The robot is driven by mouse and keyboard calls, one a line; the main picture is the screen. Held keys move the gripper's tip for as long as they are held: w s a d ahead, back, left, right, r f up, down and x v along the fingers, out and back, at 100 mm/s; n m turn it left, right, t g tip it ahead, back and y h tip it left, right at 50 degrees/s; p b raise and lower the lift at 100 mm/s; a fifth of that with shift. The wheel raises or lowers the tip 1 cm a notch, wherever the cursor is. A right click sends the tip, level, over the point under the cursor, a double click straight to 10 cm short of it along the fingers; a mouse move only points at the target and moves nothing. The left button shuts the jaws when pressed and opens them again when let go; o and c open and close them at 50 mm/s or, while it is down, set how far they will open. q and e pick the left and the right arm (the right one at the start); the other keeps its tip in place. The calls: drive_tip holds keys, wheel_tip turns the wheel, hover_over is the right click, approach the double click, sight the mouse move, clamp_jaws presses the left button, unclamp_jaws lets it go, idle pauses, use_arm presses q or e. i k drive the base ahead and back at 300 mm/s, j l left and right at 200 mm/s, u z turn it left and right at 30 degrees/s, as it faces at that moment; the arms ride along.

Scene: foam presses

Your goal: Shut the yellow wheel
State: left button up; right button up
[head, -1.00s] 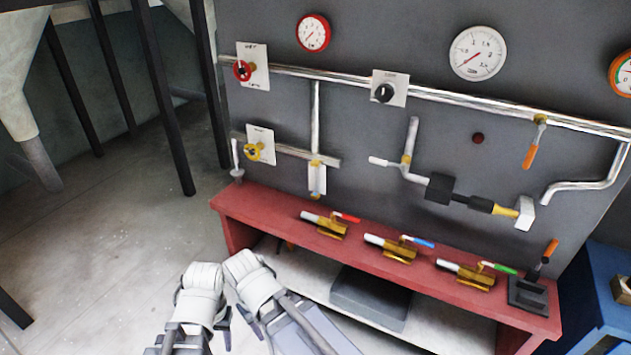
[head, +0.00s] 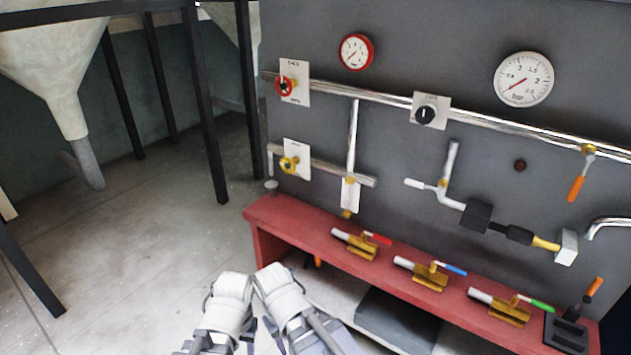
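The yellow wheel (head: 288,164) is a small handwheel on a white plate (head: 297,158), on the lower pipe at the left of the grey panel. My two arms come in at the bottom of the head view, well below the wheel and in front of the red bench. The left arm's white link and the right arm's white link lie close side by side. Nothing of mine touches the wheel. Neither gripper's fingertips can be made out, so whether they are open or shut is unclear.
A red wheel (head: 286,86) sits above the yellow one, and a black knob (head: 426,114) is to the right. The red bench (head: 262,232) carries several brass valves with coloured levers. Open floor (head: 130,255) lies to the left. Dark posts (head: 212,150) stand behind.

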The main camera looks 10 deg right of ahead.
sight(284, 167)
drive_tip(key=i+j+z, duration=0.15)
drive_tip(key=z, duration=0.65)
drive_tip(key=i+j+z, duration=0.15)
drive_tip(key=j+z, duration=0.2)
drive_tip(key=j, duration=0.35)
drive_tip(key=i+j+z, duration=0.1)
drive_tip(key=j+z, duration=0.3)
drive_tip(key=j, duration=0.25)
drive_tip(key=i+j, duration=0.1)
drive_tip(key=j, duration=1.7)
drive_tip(key=z, duration=0.05)
